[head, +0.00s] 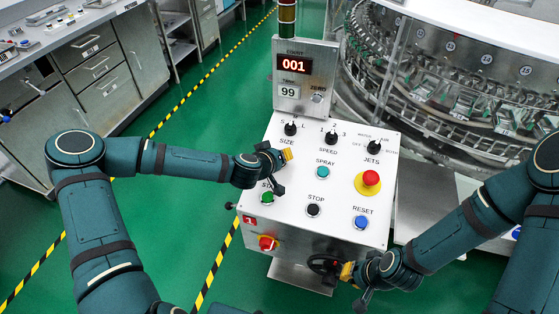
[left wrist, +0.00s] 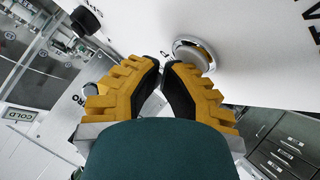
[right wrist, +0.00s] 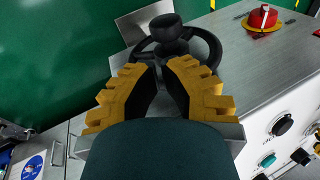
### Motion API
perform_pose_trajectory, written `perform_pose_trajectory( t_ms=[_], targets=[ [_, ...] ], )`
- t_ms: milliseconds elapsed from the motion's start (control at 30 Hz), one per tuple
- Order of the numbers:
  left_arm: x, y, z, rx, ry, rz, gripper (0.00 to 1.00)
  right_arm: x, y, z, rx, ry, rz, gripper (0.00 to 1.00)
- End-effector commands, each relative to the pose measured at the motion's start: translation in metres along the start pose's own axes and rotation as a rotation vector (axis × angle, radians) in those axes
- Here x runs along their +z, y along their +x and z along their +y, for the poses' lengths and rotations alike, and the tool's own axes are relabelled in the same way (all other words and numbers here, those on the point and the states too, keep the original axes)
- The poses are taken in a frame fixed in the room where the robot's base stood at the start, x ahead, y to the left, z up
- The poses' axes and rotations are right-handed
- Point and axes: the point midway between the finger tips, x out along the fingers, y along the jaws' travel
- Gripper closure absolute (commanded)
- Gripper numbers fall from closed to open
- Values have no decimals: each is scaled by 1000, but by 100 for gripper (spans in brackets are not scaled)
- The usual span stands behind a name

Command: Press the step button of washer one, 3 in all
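Washer one's white sloped control panel (head: 335,230) carries a red "1" plate (head: 250,220) on its front. A pale round button in a silver ring (left wrist: 193,54) shows just beyond my left fingertips in the left wrist view; its label is mostly covered. In the head view, my left gripper (head: 287,156) hides that part of the panel, left of the teal spray button (head: 322,172). My left gripper looks shut and empty; contact with the button cannot be told. My right gripper (head: 346,272) looks shut and empty beside the black handwheel (head: 322,265). The count display (head: 294,66) reads 001.
The panel also has a green button (head: 267,197), a black stop button (head: 313,210), a blue reset button (head: 361,222) and a red emergency button (head: 371,179). Three black knobs line its top. The glass-enclosed rotary machine (head: 460,90) stands behind. Green floor is clear at left.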

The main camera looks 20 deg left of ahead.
Motion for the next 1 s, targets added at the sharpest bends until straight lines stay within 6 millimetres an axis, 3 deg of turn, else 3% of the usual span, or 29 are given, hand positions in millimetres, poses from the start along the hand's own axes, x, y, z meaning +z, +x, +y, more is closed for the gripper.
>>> perform_pose_trajectory(
  t_ms=[767,1000],
  targets=[
    [-9,-12,9,0,0,-1,100,-1,-13,-5,0,0,0,100],
    [-18,-24,18,0,2,-1,100,-3,-26,-10,0,0,0,100]
  ],
)
